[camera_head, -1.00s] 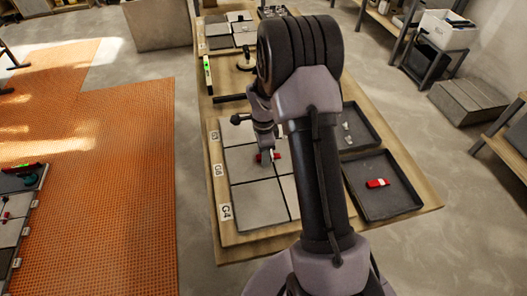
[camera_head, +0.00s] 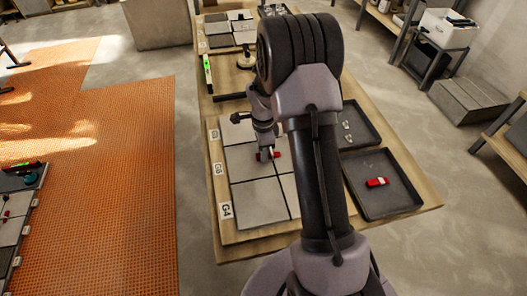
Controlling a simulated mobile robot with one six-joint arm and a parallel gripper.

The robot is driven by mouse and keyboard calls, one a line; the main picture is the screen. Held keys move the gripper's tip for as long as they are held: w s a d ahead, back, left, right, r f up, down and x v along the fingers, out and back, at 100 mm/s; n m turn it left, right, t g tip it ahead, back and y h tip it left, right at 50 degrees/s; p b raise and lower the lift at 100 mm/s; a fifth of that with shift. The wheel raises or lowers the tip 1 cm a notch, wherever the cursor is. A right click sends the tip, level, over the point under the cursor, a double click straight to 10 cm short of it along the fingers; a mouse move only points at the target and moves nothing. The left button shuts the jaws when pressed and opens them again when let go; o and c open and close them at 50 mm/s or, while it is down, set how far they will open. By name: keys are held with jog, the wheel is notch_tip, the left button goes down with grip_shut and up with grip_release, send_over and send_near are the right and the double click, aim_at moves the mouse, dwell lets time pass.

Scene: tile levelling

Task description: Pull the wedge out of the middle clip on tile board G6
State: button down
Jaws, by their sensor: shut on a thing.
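My gripper (camera_head: 267,152) points down at the tiles and is shut on a red wedge (camera_head: 277,155), whose red ends show on both sides of the fingers. The wedge lies at a joint between grey tiles, beside the label G6 (camera_head: 217,168). The clip under it is too small and too hidden by the fingers to make out, so I cannot tell how far the wedge sits in it. The tile board (camera_head: 231,238) lies on the wooden table, and my arm covers its right side.
A dark tray (camera_head: 400,207) right of my arm holds a red piece (camera_head: 377,182). A second tray (camera_head: 365,116) behind it holds small pale pieces (camera_head: 348,135). A green level (camera_head: 208,75) and a black-handled tool (camera_head: 245,62) lie farther back. Label G4 (camera_head: 226,210) is nearer.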

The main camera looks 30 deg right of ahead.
aim_at(247, 161)
jog(key=shift+w+a, duration=0.2)
jog(key=shift+a, duration=0.4)
jog(key=shift+w+a+r+b, duration=0.1)
jog(key=shift+w+a+b, duration=0.1)
jog(key=shift+a, duration=0.5)
jog(key=shift+w+a+f+b, duration=0.1)
jog(key=shift+w+a+b, duration=0.1)
jog(key=shift+a, duration=0.5)
jog(key=shift+w+a+r+b, duration=0.1)
jog(key=shift+w+a+b, duration=0.1)
jog(key=shift+a, duration=0.5)
notch_tip(247, 161, up, 6)
jog(key=p, duration=0.4)
